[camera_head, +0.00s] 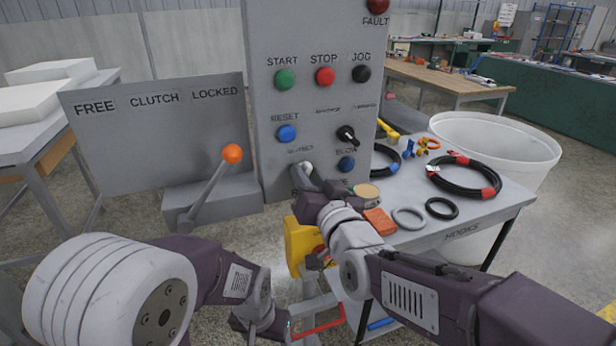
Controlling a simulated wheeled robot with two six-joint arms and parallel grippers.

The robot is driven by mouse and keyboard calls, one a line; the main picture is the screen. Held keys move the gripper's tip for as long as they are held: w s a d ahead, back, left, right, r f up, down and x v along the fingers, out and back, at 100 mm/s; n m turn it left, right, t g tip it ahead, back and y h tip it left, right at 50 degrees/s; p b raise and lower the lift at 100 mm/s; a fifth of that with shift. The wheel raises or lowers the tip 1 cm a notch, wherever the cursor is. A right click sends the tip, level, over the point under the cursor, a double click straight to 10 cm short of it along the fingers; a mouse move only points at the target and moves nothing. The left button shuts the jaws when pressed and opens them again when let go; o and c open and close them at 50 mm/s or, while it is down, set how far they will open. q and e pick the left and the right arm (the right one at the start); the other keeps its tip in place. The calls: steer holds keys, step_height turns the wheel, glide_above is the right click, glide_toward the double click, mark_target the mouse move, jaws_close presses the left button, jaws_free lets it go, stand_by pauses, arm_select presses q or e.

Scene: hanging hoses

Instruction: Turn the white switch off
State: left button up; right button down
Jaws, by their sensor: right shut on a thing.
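The white switch (308,167) is a small pale knob low on the grey control panel (262,60), below the red stop button and near the blue buttons. My right gripper (303,180) reaches up to it from the lower right and is shut on it. The gripper and wrist hide most of the switch and part of its label, so its position is hard to read.
An orange-knobbed clutch lever (232,154) stands left of the panel. Green (284,80), red (325,76) and black (361,73) buttons and a black rotary knob (347,135) are close by. Hose coils (463,177) lie on the table at right.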

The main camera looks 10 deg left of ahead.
steer(key=shift+n, duration=1.9)
steer(key=c, duration=1.4)
jaws_free()
steer(key=shift+c, duration=0.2)
steer(key=v, duration=0.9)
steer(key=shift+p, duration=0.35)
